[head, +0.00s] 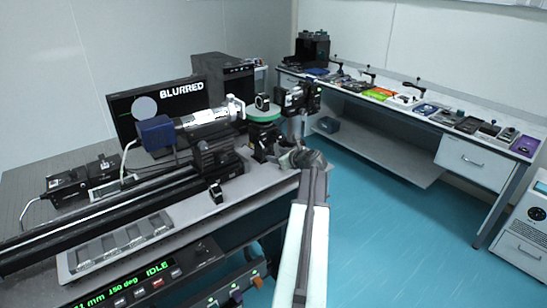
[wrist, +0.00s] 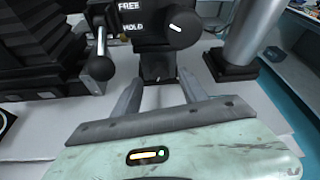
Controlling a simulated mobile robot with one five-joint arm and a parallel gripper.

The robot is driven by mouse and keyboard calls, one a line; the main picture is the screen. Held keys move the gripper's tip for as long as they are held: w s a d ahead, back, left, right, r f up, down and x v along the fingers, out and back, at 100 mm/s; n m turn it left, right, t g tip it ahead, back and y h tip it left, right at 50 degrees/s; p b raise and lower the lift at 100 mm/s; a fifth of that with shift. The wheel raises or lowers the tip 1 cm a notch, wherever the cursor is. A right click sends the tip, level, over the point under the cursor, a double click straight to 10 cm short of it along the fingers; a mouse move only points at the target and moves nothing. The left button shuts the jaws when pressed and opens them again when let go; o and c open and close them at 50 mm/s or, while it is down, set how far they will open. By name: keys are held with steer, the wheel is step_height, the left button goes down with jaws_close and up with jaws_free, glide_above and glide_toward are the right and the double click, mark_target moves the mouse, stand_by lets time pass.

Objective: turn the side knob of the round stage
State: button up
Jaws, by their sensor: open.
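The round stage (head: 264,114) has a green top and a dark body, and stands near the right end of the bench in the head view. In the wrist view, a black round knob (wrist: 183,29) with a white mark sits on a dark block, beside the words FREE and HOLD. My gripper (wrist: 158,80) is open and empty, its two fingers apart below the knob and short of it. In the head view my gripper (head: 300,158) is at the bench's edge, just below and right of the stage. The side knob is not clear there.
A lever with a black ball (wrist: 100,67) stands left of the knob, and a grey post (wrist: 240,40) stands right. Blue floor (head: 375,230) lies open to the right.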

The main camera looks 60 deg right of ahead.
mark_target(271, 154)
steer(key=x, duration=0.3)
steer(key=shift+w+d+f+b, duration=0.15)
steer(key=shift+w+b, duration=0.05)
steer(key=shift+b, duration=0.2)
jaws_close()
steer(key=shift+s, duration=0.1)
steer(key=n+h+b, duration=0.2)
steer(key=n, duration=0.1)
steer(key=shift+a+f, duration=0.2)
steer(key=shift+a, duration=0.05)
steer(key=n+h+b, duration=0.2)
steer(key=n, duration=0.1)
steer(key=shift+n+h+b, duration=0.3)
steer(key=shift+n+b, duration=0.05)
steer(key=shift+n, duration=0.05)
stand_by(0.3)
